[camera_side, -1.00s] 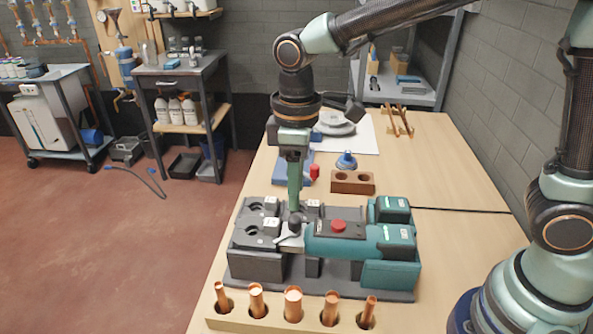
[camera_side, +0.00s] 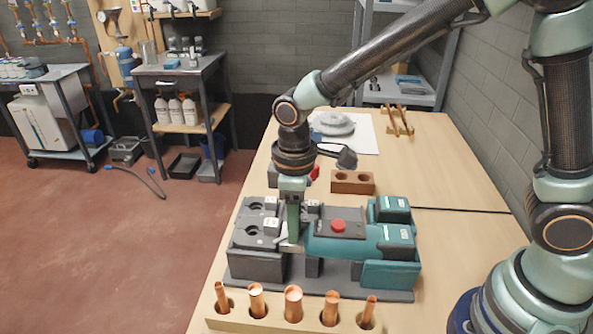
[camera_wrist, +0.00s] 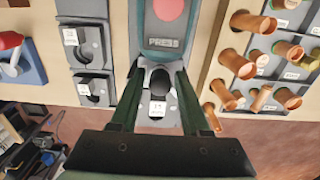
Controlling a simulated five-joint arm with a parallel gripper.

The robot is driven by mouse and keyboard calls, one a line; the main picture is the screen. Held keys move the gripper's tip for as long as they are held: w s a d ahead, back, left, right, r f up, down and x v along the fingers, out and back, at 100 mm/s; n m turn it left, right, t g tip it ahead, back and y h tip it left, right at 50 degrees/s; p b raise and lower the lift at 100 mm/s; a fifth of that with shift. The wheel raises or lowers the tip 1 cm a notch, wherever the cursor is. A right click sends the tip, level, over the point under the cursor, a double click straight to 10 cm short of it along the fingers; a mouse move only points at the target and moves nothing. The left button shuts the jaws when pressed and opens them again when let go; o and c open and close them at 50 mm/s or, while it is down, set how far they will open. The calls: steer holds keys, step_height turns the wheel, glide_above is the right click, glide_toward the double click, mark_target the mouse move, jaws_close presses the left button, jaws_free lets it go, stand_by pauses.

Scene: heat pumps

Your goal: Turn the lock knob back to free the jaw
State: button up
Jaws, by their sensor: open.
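The pressing tool (camera_side: 350,241) is teal with a red button (camera_side: 338,225) and lies on a dark base. The red button also shows at the top of the wrist view (camera_wrist: 167,9). At the tool's front end, the dark round lock knob (camera_wrist: 160,80) sits above a grey jaw with a white label (camera_wrist: 157,108). My gripper (camera_wrist: 159,76) is open, with one green finger on each side of the knob. I cannot tell whether the fingers touch it. In the side view my gripper (camera_side: 293,240) points down at the tool's front and hides most of the knob.
Spare jaw blocks (camera_side: 257,264) stand left of the tool. A wooden rack (camera_side: 272,319) with several copper pipes stands in front. A brown block with holes (camera_side: 352,182) sits behind the tool. The table's right side is mostly clear.

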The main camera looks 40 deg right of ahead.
jaws_close()
steer(key=c, duration=0.7)
jaws_free()
steer(key=shift+n, duration=4.2)
steer(key=shift+d, duration=0.1)
